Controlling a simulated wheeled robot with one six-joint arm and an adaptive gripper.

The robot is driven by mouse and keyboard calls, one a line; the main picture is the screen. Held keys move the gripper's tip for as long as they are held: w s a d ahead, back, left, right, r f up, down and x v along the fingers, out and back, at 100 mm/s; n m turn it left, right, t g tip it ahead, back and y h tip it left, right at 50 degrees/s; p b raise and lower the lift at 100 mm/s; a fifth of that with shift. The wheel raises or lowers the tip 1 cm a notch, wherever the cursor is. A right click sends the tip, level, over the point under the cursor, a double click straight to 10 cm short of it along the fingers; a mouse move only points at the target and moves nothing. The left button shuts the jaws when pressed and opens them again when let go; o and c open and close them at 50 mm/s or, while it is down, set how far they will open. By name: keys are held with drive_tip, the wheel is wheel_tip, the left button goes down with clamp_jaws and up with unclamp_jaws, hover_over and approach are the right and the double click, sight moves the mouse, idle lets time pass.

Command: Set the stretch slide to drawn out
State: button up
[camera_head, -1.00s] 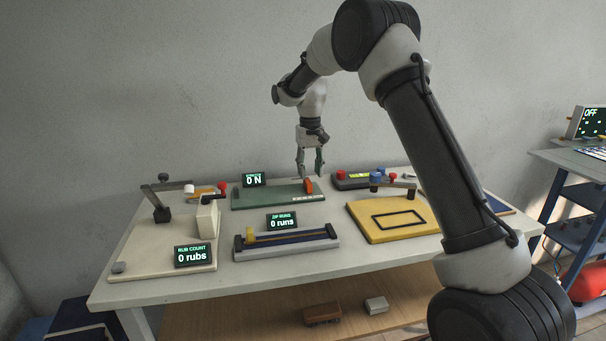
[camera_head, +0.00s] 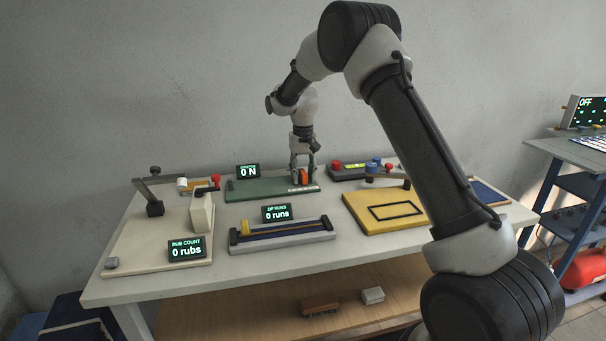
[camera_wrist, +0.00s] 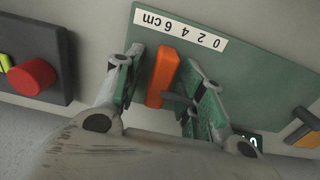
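The stretch device is a green base plate (camera_head: 258,190) at the back middle of the table, with a display (camera_head: 248,171) reading 0 N. Its orange slide block (camera_head: 304,177) is at the right end of the plate. In the wrist view the orange block (camera_wrist: 161,78) stands beside a white scale strip (camera_wrist: 180,28) marked 0 2 4 6 cm. My gripper (camera_wrist: 164,85) is open, with one finger on each side of the orange block and visible gaps. In the head view my gripper (camera_head: 303,178) is down at the block.
A control box with a red button (camera_wrist: 32,76) stands close beside the plate. A yellow board (camera_head: 385,215) with a swing arm, a zip device (camera_head: 283,235) and a rub-count board (camera_head: 150,245) stand nearer the front. The wall is behind.

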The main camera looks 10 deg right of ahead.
drive_tip(key=shift+c, duration=0.4)
clamp_jaws()
drive_tip(key=d, duration=0.5)
drive_tip(key=shift+d, duration=0.2)
drive_tip(key=shift+o, duration=0.4)
unclamp_jaws()
drive_tip(key=shift+r, duration=0.1)
wheel_tip(320, 180, up, 12)
